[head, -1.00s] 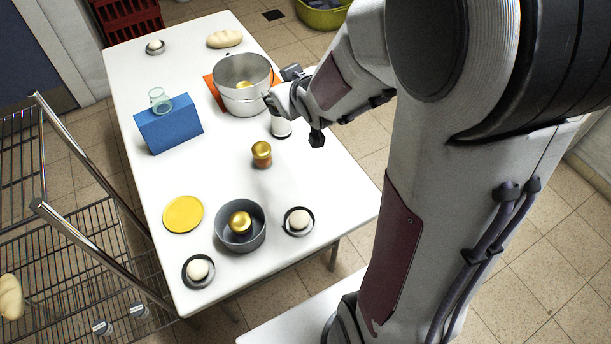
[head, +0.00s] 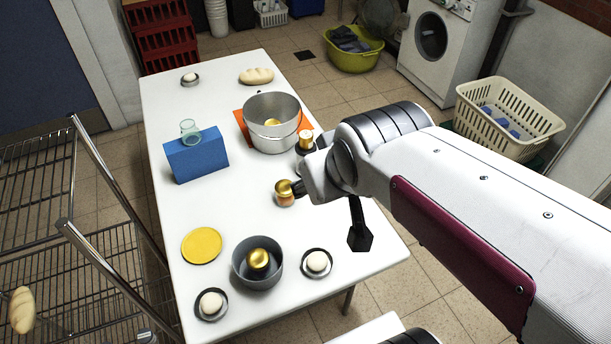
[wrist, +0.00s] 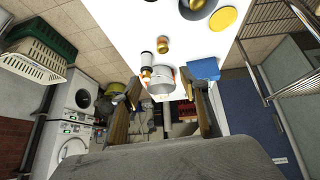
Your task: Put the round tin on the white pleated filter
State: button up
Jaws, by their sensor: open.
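I cannot pick out the round tin for certain. A gold-topped amber jar (head: 284,193) stands mid-table, and it shows in the wrist view (wrist: 162,44). Another gold-topped piece (head: 306,139) stands by the steel pot, with a black ring and a white cylinder (wrist: 147,58) beside it. No pleats are clear, so I cannot identify the white filter. My gripper (wrist: 163,93) is open, its two fingers wide apart with nothing held between them. In the head view my wrist overlaps the amber jar's right side and mostly hides the fingers.
A steel pot (head: 272,108) stands on an orange mat (head: 240,118). A blue block (head: 197,155) bears a glass. A grey pot (head: 257,280) holds a gold ball, between dark dishes with white balls. A yellow disc (head: 202,246) lies left. The white table (head: 225,205) is clear mid-left.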

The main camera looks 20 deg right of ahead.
jog(key=s+a+g, duration=0.1)
jog(key=s+a, duration=0.1)
jog(key=s, duration=0.6)
jog(key=shift+s+a+r+y, duration=0.2)
jog(key=shift+a+r+y, duration=0.05)
jog(key=shift+a+y, duration=0.15)
dwell(0.7)
